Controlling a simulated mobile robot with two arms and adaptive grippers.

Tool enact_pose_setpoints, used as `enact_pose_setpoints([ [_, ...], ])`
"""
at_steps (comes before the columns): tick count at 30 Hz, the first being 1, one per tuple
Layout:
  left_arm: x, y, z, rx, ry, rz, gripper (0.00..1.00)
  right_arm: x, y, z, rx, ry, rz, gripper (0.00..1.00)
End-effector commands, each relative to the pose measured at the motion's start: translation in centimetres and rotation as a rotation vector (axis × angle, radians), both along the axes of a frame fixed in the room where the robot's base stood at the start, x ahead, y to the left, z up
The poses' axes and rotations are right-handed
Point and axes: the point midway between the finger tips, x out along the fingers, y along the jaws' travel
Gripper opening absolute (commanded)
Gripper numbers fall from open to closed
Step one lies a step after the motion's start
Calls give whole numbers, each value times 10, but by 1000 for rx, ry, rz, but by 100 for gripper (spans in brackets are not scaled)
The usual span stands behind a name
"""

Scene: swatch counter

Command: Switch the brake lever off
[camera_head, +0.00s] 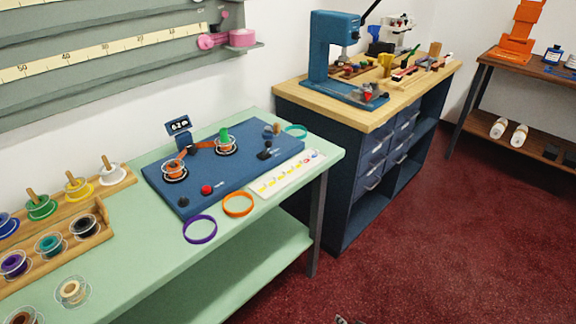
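A blue winding board (222,172) lies on the pale green table. A small black lever-like part (265,153) stands near its right end, and I take it to be the brake lever; its on or off position is too small to tell. A red button (206,189) and a black knob (183,202) sit near the board's front left. A spool with orange-brown ribbon (174,170) is at the left, and a green-topped spool (225,143) is further right, with ribbon between them. A small display (179,125) stands behind. Neither gripper is recognisable in view.
Purple (200,229) and orange (238,204) rings and a white strip with coloured marks (287,175) lie in front of the board. A wooden rack (102,218) of spools is at left. A blue cabinet (350,195) stands close at right.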

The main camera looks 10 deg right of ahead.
Motion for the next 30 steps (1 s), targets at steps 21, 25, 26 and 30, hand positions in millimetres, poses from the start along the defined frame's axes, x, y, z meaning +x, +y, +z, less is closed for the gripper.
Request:
enact_pose_setpoints([
  [21, 90, -15, 6, -9, -64, 14, 40, 234, 41, 423, 1159, -658, -183, 0],
  [25, 90, -15, 6, -9, -64, 14, 40, 234, 41, 423, 1157, -658, -184, 0],
  [26, 90, -15, 6, -9, -64, 14, 40, 234, 41, 423, 1157, -658, -184, 0],
  [30, 89, -15, 6, -9, -64, 14, 40, 234, 40, 423, 1155, -657, -184, 0],
])
